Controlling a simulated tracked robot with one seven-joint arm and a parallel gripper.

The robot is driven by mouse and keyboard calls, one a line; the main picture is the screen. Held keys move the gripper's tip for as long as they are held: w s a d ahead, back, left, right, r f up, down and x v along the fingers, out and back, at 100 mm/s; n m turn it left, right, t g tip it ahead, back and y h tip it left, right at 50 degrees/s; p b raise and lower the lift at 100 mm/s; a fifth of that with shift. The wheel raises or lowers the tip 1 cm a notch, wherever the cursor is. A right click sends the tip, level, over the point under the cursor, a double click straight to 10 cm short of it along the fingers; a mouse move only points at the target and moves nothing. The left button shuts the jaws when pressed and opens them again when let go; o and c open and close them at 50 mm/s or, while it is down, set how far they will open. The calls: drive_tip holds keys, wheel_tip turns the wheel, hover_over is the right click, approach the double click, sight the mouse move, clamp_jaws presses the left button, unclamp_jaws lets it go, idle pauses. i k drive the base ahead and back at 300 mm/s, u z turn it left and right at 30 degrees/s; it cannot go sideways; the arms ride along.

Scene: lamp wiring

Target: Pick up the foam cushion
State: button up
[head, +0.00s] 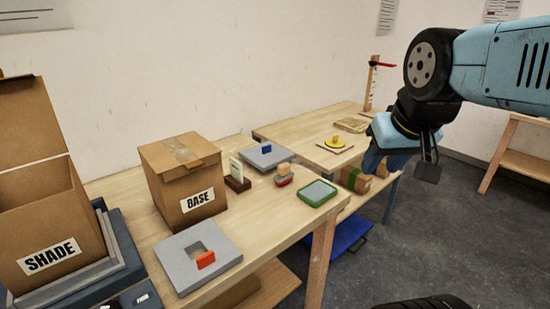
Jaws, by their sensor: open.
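Two flat grey slabs that look like foam lie on the near table; I cannot tell for certain which one is the foam cushion. The nearer grey slab (178,258) has a square opening, with a red tab standing at its front. The farther grey slab (268,161) carries a small blue tab and lies behind the other small items. My gripper (384,166) is at the right, pointing down, well apart from both slabs. It is open, and I see nothing held in it; its fingertips are small and partly unclear.
A closed box marked BASE (174,190) stands between the slabs. An open box marked SHADE (50,235) is at left. A green-rimmed tray (332,199), a red-based block (284,180) and a brown stand with a white card (238,183) sit nearby. A second table (290,131) adjoins behind.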

sight(266, 156)
drive_tip(key=u, duration=0.15)
drive_tip(key=i, duration=0.95)
drive_tip(key=z, duration=0.1)
